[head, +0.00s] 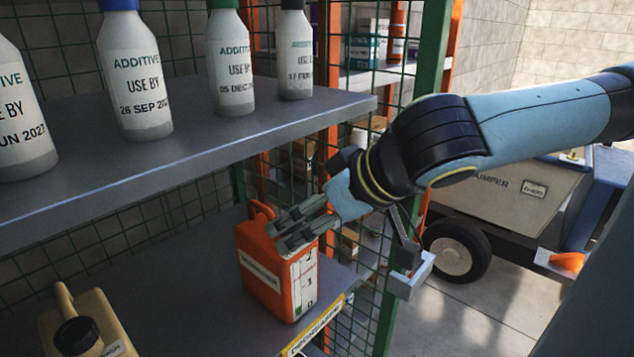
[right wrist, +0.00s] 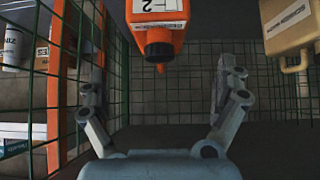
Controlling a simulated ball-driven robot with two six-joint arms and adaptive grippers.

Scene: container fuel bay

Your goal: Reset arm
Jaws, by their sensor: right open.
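My right gripper (head: 300,228) reaches in from the right below the upper shelf. In the head view its fingers cover part of the top of an orange jug (head: 262,262) with a white label and scale. The right wrist view shows the gripper (right wrist: 165,95) open, fingers wide apart with nothing between their tips. The orange jug (right wrist: 157,22) appears upside down there, at the top, beyond the fingers. I cannot tell whether a finger touches it. My left gripper is in neither view.
The upper shelf (head: 200,150) holds several white additive bottles (head: 232,62). A tan jug (head: 90,320) stands on the lower shelf (head: 190,280), also seen in the wrist view (right wrist: 289,28). Green mesh and a post (head: 425,80) stand close beside my right arm. A wheeled dumper (head: 490,205) is behind.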

